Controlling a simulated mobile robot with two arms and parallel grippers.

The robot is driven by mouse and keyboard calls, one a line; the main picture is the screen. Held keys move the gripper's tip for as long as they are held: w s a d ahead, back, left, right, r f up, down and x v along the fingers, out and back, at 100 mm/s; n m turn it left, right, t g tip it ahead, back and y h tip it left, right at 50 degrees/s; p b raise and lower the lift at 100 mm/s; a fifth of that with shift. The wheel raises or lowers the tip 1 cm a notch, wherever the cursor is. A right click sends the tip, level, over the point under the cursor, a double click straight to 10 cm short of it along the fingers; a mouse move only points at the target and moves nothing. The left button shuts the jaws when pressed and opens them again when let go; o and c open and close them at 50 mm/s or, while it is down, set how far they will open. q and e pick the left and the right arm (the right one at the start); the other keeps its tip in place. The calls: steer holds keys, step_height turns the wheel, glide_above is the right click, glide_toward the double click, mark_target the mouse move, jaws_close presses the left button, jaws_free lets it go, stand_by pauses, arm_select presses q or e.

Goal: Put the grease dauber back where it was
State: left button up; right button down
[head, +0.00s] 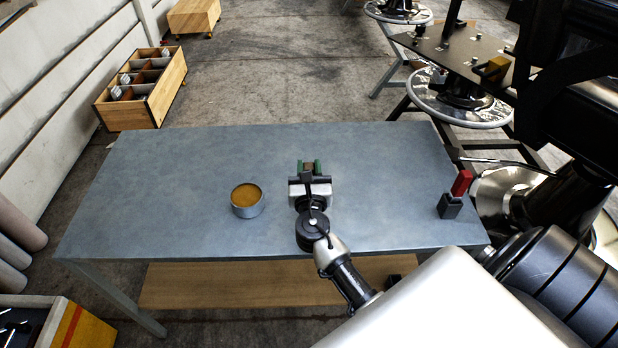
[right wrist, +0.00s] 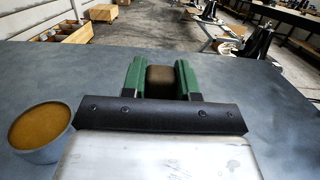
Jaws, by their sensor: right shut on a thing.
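My right gripper (head: 308,168) is low over the middle of the blue-grey table, pointing away from me. In the right wrist view its green fingers (right wrist: 160,80) are shut on a brown, blunt-ended piece (right wrist: 160,83), which I take to be the grease dauber. Most of it is hidden by the gripper, and I cannot tell whether it touches the table. A round grey tin of orange-brown grease (head: 246,199) stands left of the gripper, apart from it; it also shows in the right wrist view (right wrist: 42,128). My left gripper is not in view.
A small dark grey block (head: 450,206) with a red upright piece (head: 461,183) stands near the table's right edge. The table (head: 180,180) is otherwise clear. A wooden box with compartments (head: 150,105) is on the floor beyond; a dark bench (head: 455,50) stands at back right.

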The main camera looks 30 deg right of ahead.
step_height(320, 180, down, 2)
steer(key=shift+f, duration=0.1)
steer(key=shift+f+b, duration=0.1)
steer(key=shift+b, duration=0.2)
steer(key=c, duration=0.8)
jaws_free()
steer(key=shift+c, duration=0.2)
steer(key=b+v, duration=0.1)
steer(key=v, duration=1.1)
steer(key=shift+d, duration=0.1)
